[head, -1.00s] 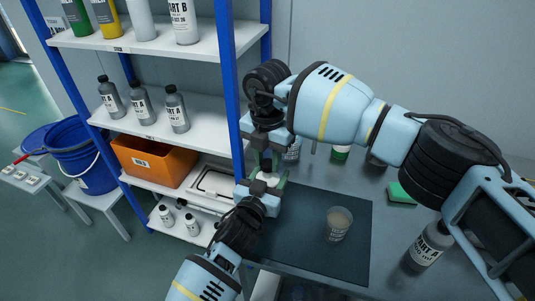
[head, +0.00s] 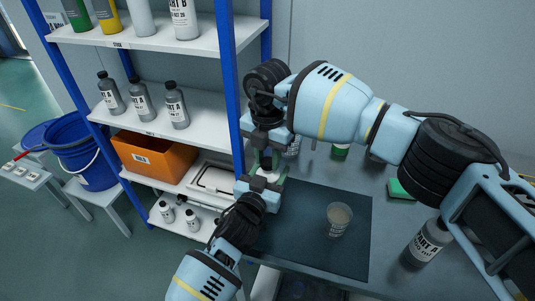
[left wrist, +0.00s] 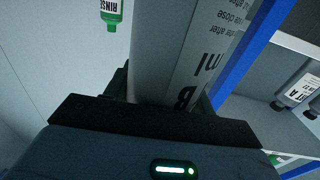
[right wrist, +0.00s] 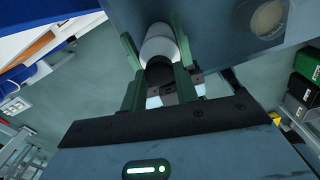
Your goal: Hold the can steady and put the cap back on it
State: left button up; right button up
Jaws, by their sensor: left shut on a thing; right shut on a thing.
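The can is pale with a dark-lettered label and fills the middle of the left wrist view (left wrist: 165,50). In the head view only a small white part of it (head: 269,178) shows between my grippers. My left gripper (head: 273,182) is shut on the can from below left. My right gripper (head: 267,156) is above it, with its fingers pointing down. In the right wrist view a dark cap (right wrist: 160,76) sits between the green fingers, against the white can (right wrist: 160,42). Whether the cap is seated or just above the can's neck is hidden.
A dark mat (head: 310,255) lies on the bench, with a clear cup (head: 338,219) on it. A grey bottle (head: 426,243) and a green sponge (head: 401,190) are at the right. A blue-posted shelf (head: 232,95) with bottles and an orange bin (head: 155,157) stands close on the left.

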jog(key=shift+f, duration=0.15)
jog(key=m, duration=1.3)
jog(key=shift+w, duration=0.1)
jog(key=m, duration=0.3)
jog(key=o, duration=0.9)
jog(key=shift+o, duration=0.2)
